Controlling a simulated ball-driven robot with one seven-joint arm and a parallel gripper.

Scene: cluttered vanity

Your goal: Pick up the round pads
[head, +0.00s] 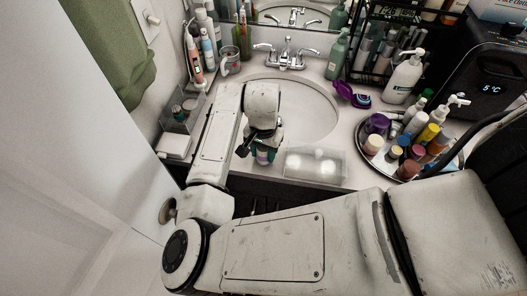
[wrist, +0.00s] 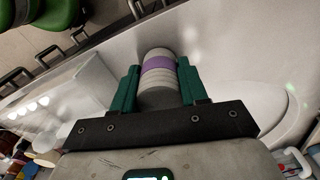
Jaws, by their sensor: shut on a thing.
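The round pads (wrist: 158,77) are a stack of white-grey discs with a purple band, seen in the wrist view between the two green fingers. My gripper (wrist: 158,84) is shut on the stack. In the head view my gripper (head: 262,150) is at the front edge of the sink counter, left of a clear box. A small part of the pads (head: 262,158) shows below the fingers there, mostly hidden by the gripper. I cannot tell whether the pads touch the counter.
A clear box with white round things (head: 315,164) stands right of my gripper. A round tray (head: 361,166) of several bottles is farther right. The sink basin (head: 308,115) lies behind. A clear organizer (head: 181,117) is at the left.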

